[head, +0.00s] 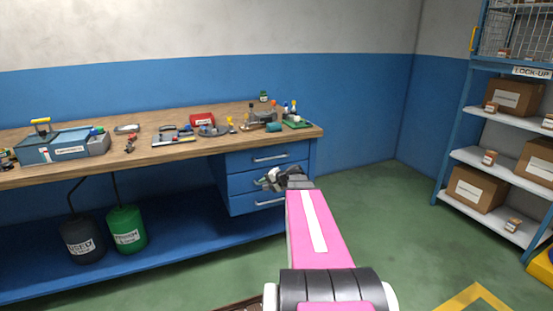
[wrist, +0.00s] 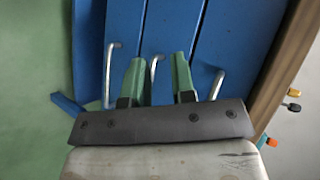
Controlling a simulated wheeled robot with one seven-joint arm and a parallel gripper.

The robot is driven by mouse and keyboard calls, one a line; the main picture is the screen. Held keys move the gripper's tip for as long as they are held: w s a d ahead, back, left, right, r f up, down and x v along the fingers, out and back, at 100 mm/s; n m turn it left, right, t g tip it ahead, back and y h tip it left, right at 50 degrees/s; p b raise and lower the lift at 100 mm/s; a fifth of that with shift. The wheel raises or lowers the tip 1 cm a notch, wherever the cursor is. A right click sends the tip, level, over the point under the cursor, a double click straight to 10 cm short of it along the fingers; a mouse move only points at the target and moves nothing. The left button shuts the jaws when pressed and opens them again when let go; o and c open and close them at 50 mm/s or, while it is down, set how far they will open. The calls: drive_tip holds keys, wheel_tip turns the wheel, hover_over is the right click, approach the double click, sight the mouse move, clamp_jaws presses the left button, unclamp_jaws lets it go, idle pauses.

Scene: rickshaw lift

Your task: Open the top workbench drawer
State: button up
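The blue workbench drawer unit has three stacked drawers, all looking shut. The top drawer (head: 240,161) has a pale bar handle (head: 270,159), clear of my gripper. In the wrist view, which is turned sideways, the top drawer (wrist: 235,35) is beside the wooden bench top, with its handle (wrist: 217,84) right of both fingers. My gripper (head: 270,181) is in front of the middle drawer, partly hiding it. Its green fingers (wrist: 158,78) are apart with nothing gripped. The middle drawer's handle (wrist: 153,72) shows between them; I cannot tell how close it is.
The wooden bench top (head: 135,150) holds tools, a toolbox (head: 60,147) and a red box (head: 202,121). Shelving with boxes (head: 475,188) is at right. Green floor between is clear.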

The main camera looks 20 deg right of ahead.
sight(274, 158)
drive_tip(key=w+d+r+m+t+h, duration=0.1)
drive_tip(key=w+d+r+m+t, duration=0.15)
drive_tip(key=d, duration=0.45)
drive_tip(key=w+d+r+m+t, duration=0.2)
drive_tip(key=d+r, duration=0.2)
drive_tip(key=d, duration=0.3)
drive_tip(key=x, duration=1)
drive_tip(key=shift+w+a+r, duration=0.1)
drive_tip(key=shift+w+a, duration=0.15)
drive_tip(key=shift+a, duration=0.1)
clamp_jaws()
